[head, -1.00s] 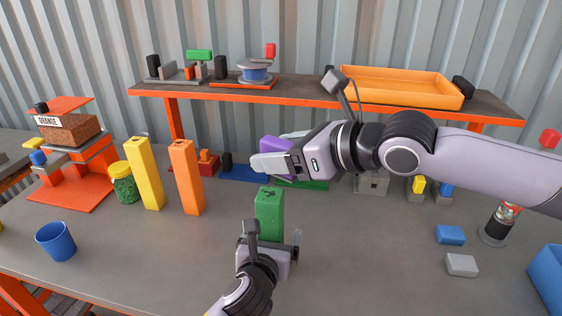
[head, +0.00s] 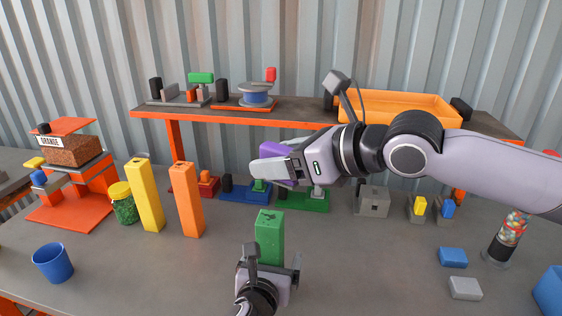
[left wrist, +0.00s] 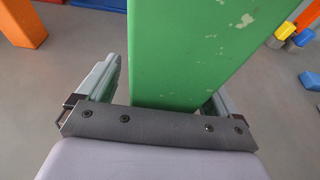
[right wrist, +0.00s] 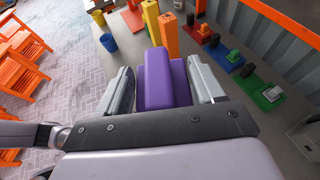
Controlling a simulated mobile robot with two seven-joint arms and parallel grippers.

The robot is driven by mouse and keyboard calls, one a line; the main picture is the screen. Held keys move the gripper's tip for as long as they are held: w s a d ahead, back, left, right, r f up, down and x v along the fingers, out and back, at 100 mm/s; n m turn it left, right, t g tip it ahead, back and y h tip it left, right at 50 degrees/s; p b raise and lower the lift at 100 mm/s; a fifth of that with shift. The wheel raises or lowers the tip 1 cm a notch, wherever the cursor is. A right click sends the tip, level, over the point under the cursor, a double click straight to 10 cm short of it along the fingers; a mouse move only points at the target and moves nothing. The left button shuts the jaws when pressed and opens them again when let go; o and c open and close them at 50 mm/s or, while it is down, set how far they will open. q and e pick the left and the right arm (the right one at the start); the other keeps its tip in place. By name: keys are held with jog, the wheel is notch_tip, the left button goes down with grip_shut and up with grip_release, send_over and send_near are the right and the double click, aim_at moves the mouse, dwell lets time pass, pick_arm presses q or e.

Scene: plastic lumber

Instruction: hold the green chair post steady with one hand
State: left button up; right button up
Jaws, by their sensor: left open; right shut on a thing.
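The green chair post (head: 269,236) stands upright near the front middle of the table. My left gripper (head: 271,262) is around it, open, with one finger on each side. In the left wrist view the green post (left wrist: 190,55) rises between the fingers, with a small gap at the left finger. My right gripper (head: 263,160) is shut on a purple block (head: 275,151) and holds it in the air above and behind the green post. The purple block also shows between the fingers in the right wrist view (right wrist: 166,78). Its far end is hidden in the head view.
A yellow post (head: 146,196) and an orange post (head: 187,200) stand left of the green post, by a green jar (head: 124,205). A blue cup (head: 53,263) is front left. Coloured fixtures (head: 245,194) line the back, below a raised shelf (head: 300,115).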

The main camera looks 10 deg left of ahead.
aim_at(282, 219)
jog(key=shift+f, duration=4)
jog(key=shift+a+f, duration=0.4)
jog(key=shift+f, duration=0.25)
jog(key=shift+a+r, duration=0.1)
jog(key=shift+a, duration=1.4)
jog(key=d, duration=0.4)
jog(key=shift+a+r, duration=0.1)
jog(key=shift+r, duration=3.85)
